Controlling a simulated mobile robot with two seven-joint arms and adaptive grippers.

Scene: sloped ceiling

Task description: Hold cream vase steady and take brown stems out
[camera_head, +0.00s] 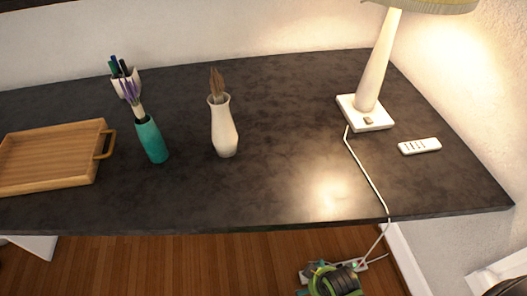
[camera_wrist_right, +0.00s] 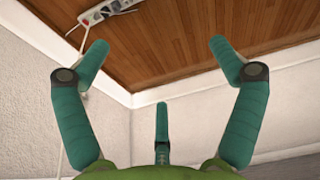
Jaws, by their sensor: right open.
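The cream vase (camera_head: 224,132) stands upright on the dark desk, left of its middle. The brown stems (camera_head: 217,82) stick up out of its mouth; their lower ends are hidden inside. My right gripper (camera_wrist_right: 159,47) is open and empty in the right wrist view, its teal fingers spread over the floor and wall corner. In the head view, its green and teal body shows at the bottom edge, below the desk's front edge and well apart from the vase. My left gripper is in neither view.
A teal vase (camera_head: 152,140) with purple flowers stands left of the cream vase, before a white pen cup (camera_head: 132,83). A wooden tray (camera_head: 52,184) lies far left. A lamp (camera_head: 372,70), its cord and a remote (camera_head: 419,146) are right. The desk's middle is clear.

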